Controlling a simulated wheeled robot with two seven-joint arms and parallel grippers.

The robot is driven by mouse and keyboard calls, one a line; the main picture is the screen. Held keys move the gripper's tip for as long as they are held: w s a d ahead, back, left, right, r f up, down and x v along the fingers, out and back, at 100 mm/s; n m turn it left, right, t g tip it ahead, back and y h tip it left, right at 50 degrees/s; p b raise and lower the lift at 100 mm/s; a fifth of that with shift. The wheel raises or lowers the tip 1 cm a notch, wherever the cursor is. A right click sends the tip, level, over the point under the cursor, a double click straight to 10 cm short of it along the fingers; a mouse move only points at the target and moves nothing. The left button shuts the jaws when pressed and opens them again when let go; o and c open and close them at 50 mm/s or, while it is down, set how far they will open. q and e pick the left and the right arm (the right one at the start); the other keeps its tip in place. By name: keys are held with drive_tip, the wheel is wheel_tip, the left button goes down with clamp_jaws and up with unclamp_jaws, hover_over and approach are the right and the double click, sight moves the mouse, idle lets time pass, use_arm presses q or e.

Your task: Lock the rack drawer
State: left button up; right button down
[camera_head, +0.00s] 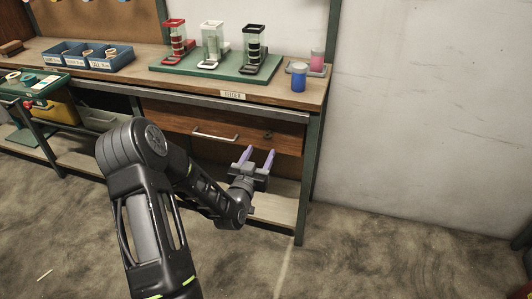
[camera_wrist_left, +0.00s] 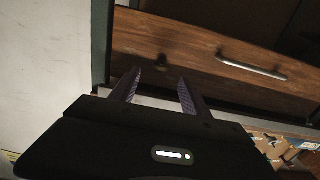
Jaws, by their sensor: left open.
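The rack drawer (camera_head: 222,127) is a wooden front under the bench top, and it looks closed. It has a silver bar handle (camera_head: 214,135) in the middle and a small dark lock (camera_head: 267,135) near its right end. My left gripper (camera_head: 258,154) is open and empty, its purple fingers pointing up at the drawer front just below the lock. In the left wrist view the drawer (camera_wrist_left: 200,55) fills the top, with the handle (camera_wrist_left: 251,68) at the right. The lock (camera_wrist_left: 162,68) shows there just beyond the two open fingers (camera_wrist_left: 158,85). My right gripper is in neither view.
The bench top (camera_head: 150,82) holds blue bins (camera_head: 98,61), a green board (camera_head: 215,68) with three dispensers, and a blue jar (camera_head: 299,77). A green bench leg (camera_head: 309,185) stands right of the drawer. A green tray (camera_head: 35,83) is at left.

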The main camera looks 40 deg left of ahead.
sight(267, 138)
use_arm(q)
drive_tip(key=shift+a+r, duration=0.2)
drive_tip(key=shift+r, duration=0.1)
drive_tip(key=shift+x, duration=3.9)
drive_tip(key=shift+c, duration=0.2)
clamp_jaws()
